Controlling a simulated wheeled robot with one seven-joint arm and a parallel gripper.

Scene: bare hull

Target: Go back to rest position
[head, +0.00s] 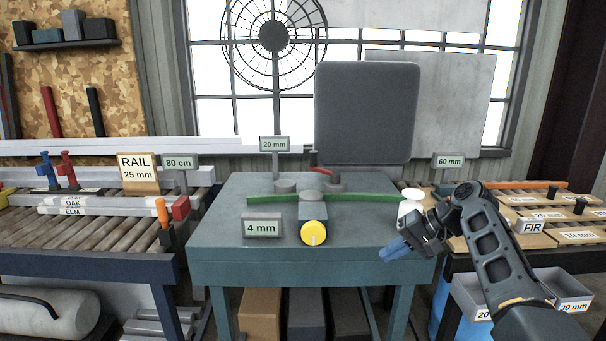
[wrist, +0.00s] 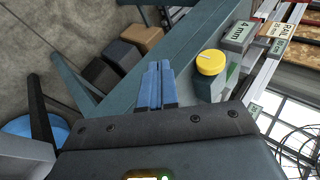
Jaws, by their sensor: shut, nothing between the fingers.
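My gripper (head: 393,250) is at the front right of the blue-grey table (head: 220,230) in the head view, with its blue fingers together and nothing between them. In the wrist view my gripper (wrist: 155,84) also shows, its two blue fingers side by side and touching. The fingers point over the table's front edge, towards the floor in the wrist view. My arm reaches in from the lower right of the head view.
Roller benches stand at left (head: 90,235) and right (head: 500,200). Grey bins (head: 568,284) sit below right. The table's left front is clear.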

